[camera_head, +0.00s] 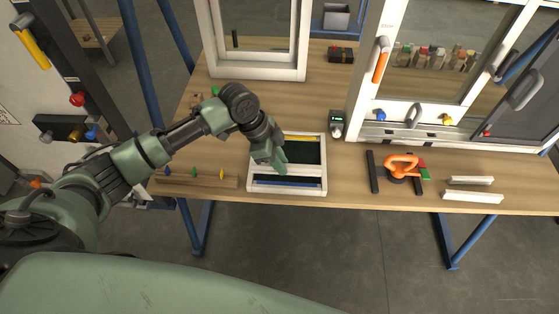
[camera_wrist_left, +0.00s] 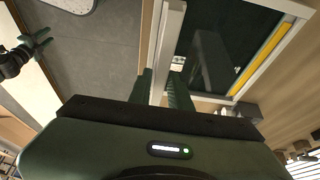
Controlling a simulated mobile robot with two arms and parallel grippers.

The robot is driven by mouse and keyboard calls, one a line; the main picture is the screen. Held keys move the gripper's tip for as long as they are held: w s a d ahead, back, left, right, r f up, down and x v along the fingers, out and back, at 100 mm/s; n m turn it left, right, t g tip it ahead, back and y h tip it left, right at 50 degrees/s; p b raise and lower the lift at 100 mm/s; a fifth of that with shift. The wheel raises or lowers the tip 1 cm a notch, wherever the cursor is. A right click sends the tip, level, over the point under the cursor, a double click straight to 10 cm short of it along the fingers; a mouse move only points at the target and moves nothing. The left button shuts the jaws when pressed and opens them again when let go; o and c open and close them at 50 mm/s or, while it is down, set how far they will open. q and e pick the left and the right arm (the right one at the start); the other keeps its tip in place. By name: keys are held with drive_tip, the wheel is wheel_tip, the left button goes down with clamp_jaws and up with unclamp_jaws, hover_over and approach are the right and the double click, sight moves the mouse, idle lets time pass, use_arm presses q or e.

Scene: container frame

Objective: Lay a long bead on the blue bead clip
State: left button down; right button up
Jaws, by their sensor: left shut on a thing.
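My left gripper (camera_head: 274,168) is shut on a long white bead (camera_wrist_left: 168,45), which runs between its fingers in the left wrist view. In the head view the gripper is over the near part of a small white frame (camera_head: 323,150) on the table. The frame has a dark panel, a yellow strip (camera_head: 303,138) on its far side and a blue clip (camera_head: 287,184) on its near side. The held bead lies just beyond the blue clip in the head view; contact is unclear. My right gripper (camera_wrist_left: 32,47) appears small at the left of the wrist view, fingers apart.
A wooden block with coloured pegs (camera_head: 200,178) stands left of the frame. An orange suction lifter (camera_head: 402,166) and two white beads (camera_head: 472,196) lie to the right. A small dark device (camera_head: 337,124) stands near the frame's far right corner. The table's front edge is close.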

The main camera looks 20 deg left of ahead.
use_arm(q)
drive_tip(key=shift+w+d+f, duration=0.1)
drive_tip(key=shift+w+d, duration=0.05)
drive_tip(key=shift+d, duration=0.1)
drive_tip(key=shift+a+p, duration=0.1)
drive_tip(key=shift+p, duration=0.3)
drive_tip(key=shift+f+b, duration=0.55)
drive_tip(key=shift+f, duration=0.4)
wheel_tip(320, 180, down, 2)
drive_tip(key=shift+f+b, duration=0.15)
drive_tip(key=shift+b, duration=0.4)
drive_tip(key=shift+f, duration=0.3)
use_arm(e)
drive_tip(key=shift+w+d+f, duration=0.1)
drive_tip(key=shift+w+f, duration=0.1)
drive_tip(key=shift+f, duration=0.7)
drive_tip(key=shift+d, duration=0.3)
drive_tip(key=shift+r, duration=0.35)
use_arm(q)
drive_tip(key=shift+f, duration=0.55)
use_arm(e)
drive_tip(key=shift+f, duration=0.25)
